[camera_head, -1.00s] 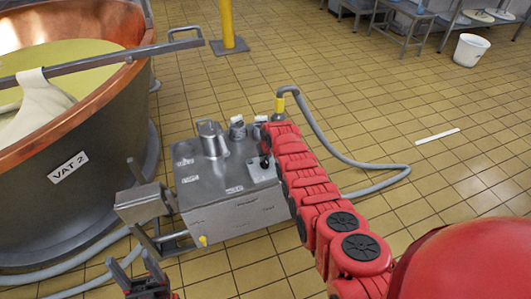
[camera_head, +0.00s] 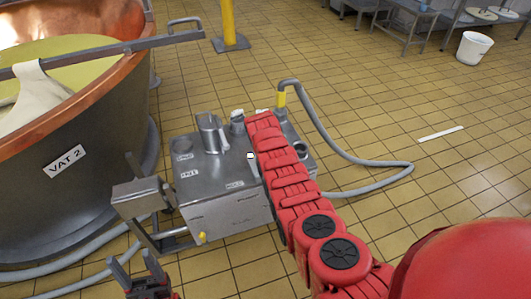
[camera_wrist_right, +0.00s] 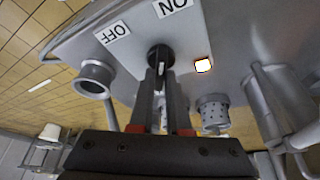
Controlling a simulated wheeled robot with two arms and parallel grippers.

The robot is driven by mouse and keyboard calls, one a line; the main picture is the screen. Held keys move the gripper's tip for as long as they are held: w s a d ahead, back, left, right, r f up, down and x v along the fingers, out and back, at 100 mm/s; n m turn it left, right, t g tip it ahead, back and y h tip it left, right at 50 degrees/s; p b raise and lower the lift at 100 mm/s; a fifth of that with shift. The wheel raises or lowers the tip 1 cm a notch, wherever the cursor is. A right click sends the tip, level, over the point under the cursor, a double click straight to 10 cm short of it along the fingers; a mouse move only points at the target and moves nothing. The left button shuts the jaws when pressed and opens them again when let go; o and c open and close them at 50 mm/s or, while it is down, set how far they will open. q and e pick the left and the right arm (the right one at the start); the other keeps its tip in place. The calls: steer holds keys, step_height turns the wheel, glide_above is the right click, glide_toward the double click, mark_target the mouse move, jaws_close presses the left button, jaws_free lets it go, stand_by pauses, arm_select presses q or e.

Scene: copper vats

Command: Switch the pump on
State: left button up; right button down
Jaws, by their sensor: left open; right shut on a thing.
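The pump (camera_head: 225,200) is a grey metal box on the floor beside vat 2. Its top plate, in the right wrist view, carries an OFF label (camera_wrist_right: 113,33), an ON label (camera_wrist_right: 172,5) and a small glowing white lamp (camera_wrist_right: 203,64). A dark switch knob (camera_wrist_right: 160,53) stands between the labels. My right gripper (camera_wrist_right: 160,80) is shut on the switch; its fingers hide most of it. In the head view my right arm covers the switch, and the lamp (camera_head: 250,156) shows at its left edge. My left gripper (camera_head: 133,264) is open and empty, low at the left.
The copper vat (camera_head: 65,150) labelled VAT 2 stands at the left. A grey hose (camera_head: 350,160) loops over the floor right of the pump. A yellow post (camera_head: 228,25), a white bucket (camera_head: 473,47) and steel tables (camera_head: 405,25) are farther back.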

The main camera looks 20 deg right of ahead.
steer(key=c, duration=0.9)
jaws_free()
steer(key=shift+r, duration=0.1)
steer(key=shift+s+a+r, duration=0.1)
steer(key=shift+s+r, duration=0.1)
steer(key=shift+r, duration=0.5)
steer(key=p+v, duration=0.2)
steer(key=v, duration=1.3)
steer(key=shift+s+a+r, duration=0.1)
steer(key=shift+s+r, duration=0.15)
steer(key=shift+r, duration=0.05)
